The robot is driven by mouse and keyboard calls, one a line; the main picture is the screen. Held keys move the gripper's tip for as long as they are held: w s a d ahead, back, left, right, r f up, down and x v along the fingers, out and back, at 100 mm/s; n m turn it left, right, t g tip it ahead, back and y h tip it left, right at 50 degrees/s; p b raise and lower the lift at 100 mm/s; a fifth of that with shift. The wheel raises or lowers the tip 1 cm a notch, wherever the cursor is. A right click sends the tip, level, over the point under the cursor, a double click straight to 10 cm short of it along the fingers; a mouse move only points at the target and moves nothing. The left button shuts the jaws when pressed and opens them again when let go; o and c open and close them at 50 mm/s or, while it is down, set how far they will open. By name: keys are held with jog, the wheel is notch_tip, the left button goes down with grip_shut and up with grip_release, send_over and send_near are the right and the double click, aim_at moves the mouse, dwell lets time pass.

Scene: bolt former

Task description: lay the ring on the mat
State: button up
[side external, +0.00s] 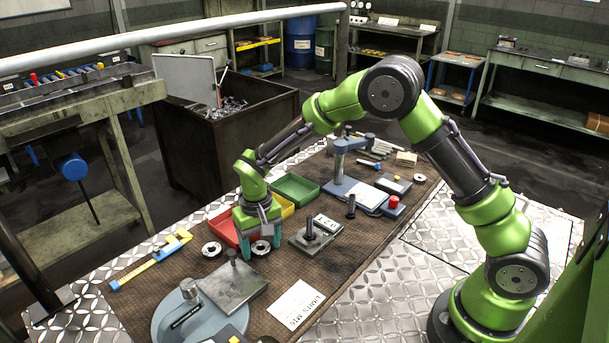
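My gripper (261,250) points down over the brown mat (345,262), with its two teal fingers apart. A dark ring with a light centre (261,247) shows between the fingertips and nearly fills the gap. I cannot tell whether the fingers press on it, or whether it touches the mat or is just above it. A similar ring (211,249) lies flat on the mat to the left of my gripper. Another small ring (419,178) lies near the mat's far right edge.
A red tray (222,228) and a green tray (295,190) stand close behind my gripper. A block with an upright pin (310,238) is just to the right.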

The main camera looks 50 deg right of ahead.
jog(key=shift+o, duration=0.3)
jog(key=shift+r, duration=0.1)
notch_tip(320, 180, up, 12)
jog(key=s+d+r+t+y, duration=0.1)
jog(key=s+d+r+t, duration=0.25)
jog(key=s+r, duration=0.6)
jog(key=s+d+r+t+y, duration=0.1)
jog(key=s+d+r+t, duration=0.1)
jog(key=s, duration=1)
jog(key=shift+s+d+t, duration=0.25)
jog(key=shift+d+t, duration=0.6)
